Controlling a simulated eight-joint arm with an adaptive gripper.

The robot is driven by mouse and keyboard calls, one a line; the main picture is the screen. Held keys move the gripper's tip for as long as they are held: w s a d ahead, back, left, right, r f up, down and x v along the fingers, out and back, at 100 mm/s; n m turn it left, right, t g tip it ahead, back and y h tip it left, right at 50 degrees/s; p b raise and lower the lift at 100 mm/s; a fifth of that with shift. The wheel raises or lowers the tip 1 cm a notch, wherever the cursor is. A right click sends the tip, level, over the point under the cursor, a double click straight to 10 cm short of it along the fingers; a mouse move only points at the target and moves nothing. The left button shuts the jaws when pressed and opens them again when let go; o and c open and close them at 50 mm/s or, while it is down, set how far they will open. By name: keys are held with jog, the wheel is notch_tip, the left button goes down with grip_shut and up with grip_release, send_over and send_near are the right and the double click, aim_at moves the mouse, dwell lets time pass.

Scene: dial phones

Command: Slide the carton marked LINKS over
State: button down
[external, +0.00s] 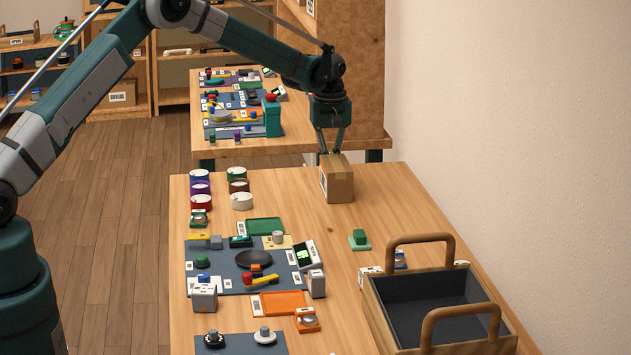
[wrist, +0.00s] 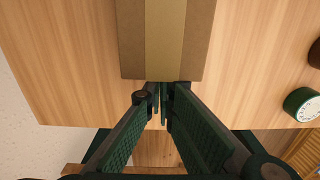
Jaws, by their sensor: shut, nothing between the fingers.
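A brown cardboard carton (external: 340,185) with a paler tape strip stands near the far end of the wooden table. A white label shows on its left face, too small to read. My gripper (external: 325,150) is at the carton's far side, its fingers pointing down and the tips partly hidden behind it. In the wrist view the carton (wrist: 165,40) fills the top middle, and my shut, empty fingers (wrist: 161,92) are right at its edge. I cannot tell whether they touch it.
Several coloured round containers (external: 241,201) stand left of the carton. Nearer are a small green item (external: 359,239), a blue-grey mat (external: 215,279) with mixed parts, and a wooden caddy (external: 400,322) with looped handles. Bare tabletop (external: 300,215) lies in front of the carton.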

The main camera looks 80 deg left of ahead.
aim_at(339, 167)
jog(key=d+b, duration=0.1)
jog(key=d, duration=1.6)
jog(key=shift+d, duration=0.15)
jog(key=shift+a, duration=0.6)
jog(key=a, duration=0.3)
jog(key=shift+r+b, duration=0.1)
jog(key=shift+b, duration=0.3)
notch_tip(339, 167, up, 8)
jog(key=shift+d+r+p, duration=0.1)
jog(key=shift+r+p, duration=0.05)
jog(key=shift+p, duration=0.5)
jog(key=shift+r, duration=0.75)
